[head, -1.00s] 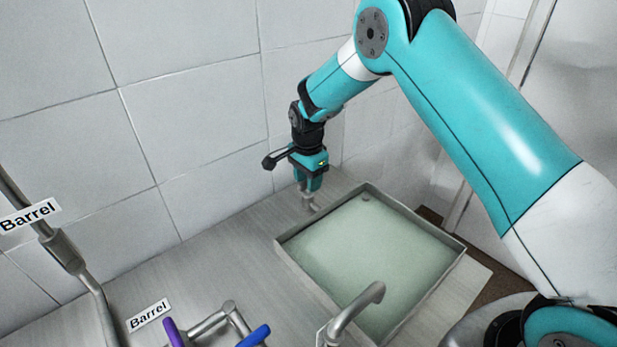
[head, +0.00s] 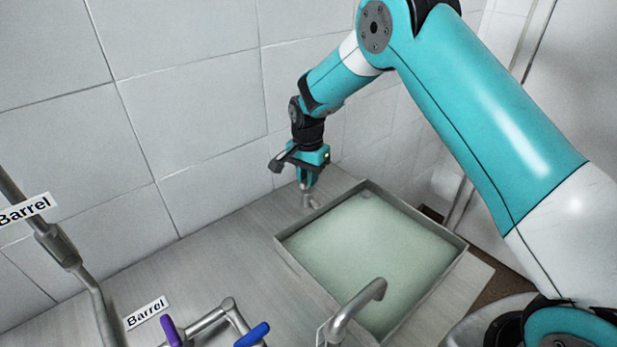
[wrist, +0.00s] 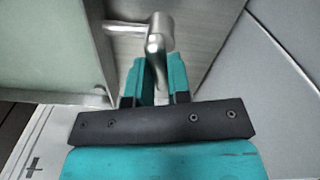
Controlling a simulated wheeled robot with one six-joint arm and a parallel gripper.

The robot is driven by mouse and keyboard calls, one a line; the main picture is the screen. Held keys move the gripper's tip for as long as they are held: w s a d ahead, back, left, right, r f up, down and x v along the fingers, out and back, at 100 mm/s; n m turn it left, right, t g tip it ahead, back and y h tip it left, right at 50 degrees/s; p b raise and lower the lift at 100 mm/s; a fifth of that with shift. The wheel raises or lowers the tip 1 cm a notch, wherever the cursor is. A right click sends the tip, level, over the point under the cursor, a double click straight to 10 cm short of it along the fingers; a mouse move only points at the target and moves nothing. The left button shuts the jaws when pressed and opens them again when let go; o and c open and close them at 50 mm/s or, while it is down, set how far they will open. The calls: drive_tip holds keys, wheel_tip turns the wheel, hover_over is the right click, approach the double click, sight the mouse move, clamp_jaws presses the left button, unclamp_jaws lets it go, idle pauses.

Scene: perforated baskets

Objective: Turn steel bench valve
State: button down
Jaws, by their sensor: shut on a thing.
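The steel bench valve (head: 309,200) stands on the bench at the far left corner of the basin. In the wrist view, the valve (wrist: 159,32) shows a round metal body with a lever coming down toward my fingers and a pipe running left. My gripper (head: 306,184) points down over the valve and is shut on its lever. In the wrist view, the teal fingers of my gripper (wrist: 156,75) close on the lever from both sides.
A square basin (head: 290,254) of pale green liquid is right beside the valve. A steel spout (head: 362,308) curves over its near edge. Purple (head: 170,331) and blue (head: 252,335) handles and Barrel labels (head: 146,313) are at front left. The tiled wall (head: 190,120) is close behind my gripper.

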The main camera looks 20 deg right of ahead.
drive_tip(key=n+b, duration=0.1)
drive_tip(key=n, duration=0.2)
drive_tip(key=shift+n, duration=0.4)
drive_tip(key=n, duration=0.3)
drive_tip(key=shift+n+b, duration=0.3)
drive_tip(key=n, duration=0.3)
drive_tip(key=shift+n, duration=0.3)
drive_tip(key=shift+w+r+n+b, duration=0.1)
drive_tip(key=shift+n+b, duration=0.3)
drive_tip(key=shift+n, duration=1.5)
drive_tip(key=c, duration=1.1)
unclamp_jaws()
drive_tip(key=shift+o, duration=0.2)
wheel_tip(320, 180, up, 17)
drive_tip(key=b, duration=0.2)
drive_tip(key=shift+r+b, duration=0.2)
drive_tip(key=shift+b, duration=0.1)
